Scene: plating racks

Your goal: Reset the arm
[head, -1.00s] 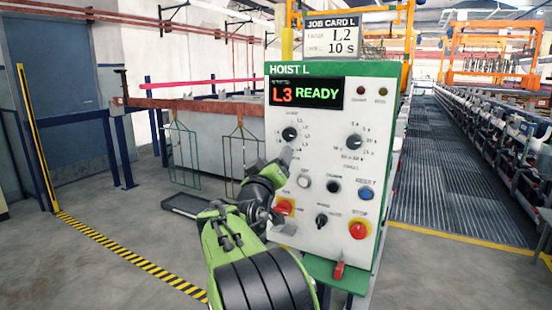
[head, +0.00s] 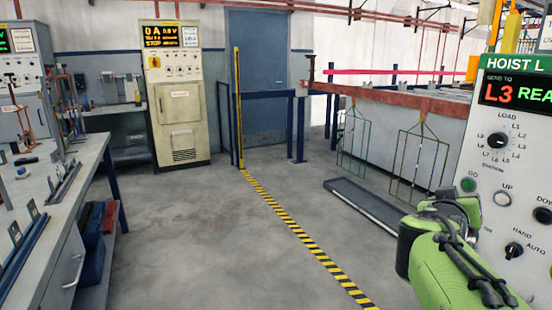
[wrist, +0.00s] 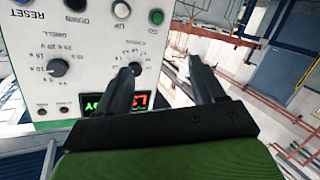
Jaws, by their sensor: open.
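My gripper (wrist: 163,72) shows in the wrist view with two dark fingers apart and nothing between them. It is in front of the white Hoist L control panel (wrist: 95,45), which appears upside down there. One finger overlaps the panel near the station knob (wrist: 137,68); I cannot tell if it touches. In the head view my green arm is at the lower right and the fingers cannot be made out. The panel (head: 518,130) is cut off by the right edge there, its display (head: 522,92) showing L3 and part of READY.
Hanging wire racks (head: 418,160) and a dark floor tray (head: 368,205) are left of the panel. A beige cabinet (head: 178,100) stands at the back, and a workbench (head: 60,185) is at the left. The floor (head: 210,240) between is clear, crossed by a yellow-black stripe (head: 300,235).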

